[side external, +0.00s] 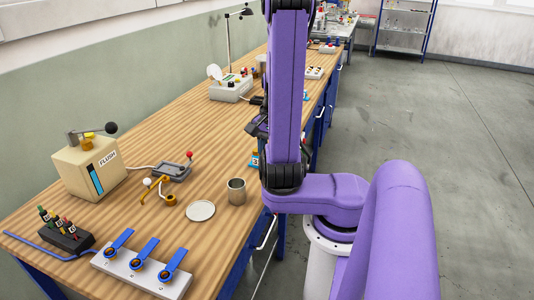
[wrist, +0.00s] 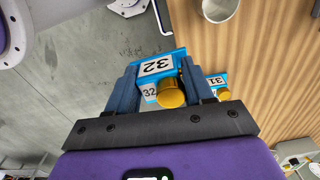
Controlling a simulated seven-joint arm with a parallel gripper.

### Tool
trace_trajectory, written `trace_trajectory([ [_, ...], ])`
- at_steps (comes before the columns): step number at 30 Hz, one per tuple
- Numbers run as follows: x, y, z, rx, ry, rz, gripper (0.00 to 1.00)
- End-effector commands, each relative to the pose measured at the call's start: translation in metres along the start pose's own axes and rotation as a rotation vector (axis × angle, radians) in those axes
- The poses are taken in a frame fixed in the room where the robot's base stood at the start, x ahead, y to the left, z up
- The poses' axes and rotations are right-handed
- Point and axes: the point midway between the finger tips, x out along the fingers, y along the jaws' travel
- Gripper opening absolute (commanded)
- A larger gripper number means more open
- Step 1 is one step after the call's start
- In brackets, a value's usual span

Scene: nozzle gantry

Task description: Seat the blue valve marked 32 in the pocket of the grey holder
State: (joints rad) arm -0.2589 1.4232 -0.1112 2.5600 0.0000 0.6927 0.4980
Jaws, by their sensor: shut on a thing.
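My gripper (wrist: 162,78) is shut on the blue valve marked 32 (wrist: 157,66). The valve sits between the two fingers in the wrist view. It has white labels reading 32 and a round brass knob (wrist: 171,93) facing the camera. In the side external view my arm hides most of the gripper and the held valve.
A blue valve marked 31 (wrist: 217,85) stands beyond my right finger. A white disc (side external: 200,211), a FLUSH box (side external: 88,168) and a lever panel (side external: 140,273) occupy the near bench.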

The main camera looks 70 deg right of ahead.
Motion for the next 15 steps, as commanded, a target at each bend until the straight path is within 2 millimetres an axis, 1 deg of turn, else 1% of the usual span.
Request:
trace_trajectory([
  [3,-0.005,0.009,0.005,0.001,0.002,-0.001,0.13],
  [9,-0.010,0.019,0.010,0.000,0.001,0.000,0.13],
  [12,-0.011,0.020,0.010,-0.001,0.001,0.000,0.13],
  [15,-0.014,0.013,0.005,-0.003,0.000,0.000,0.13],
])
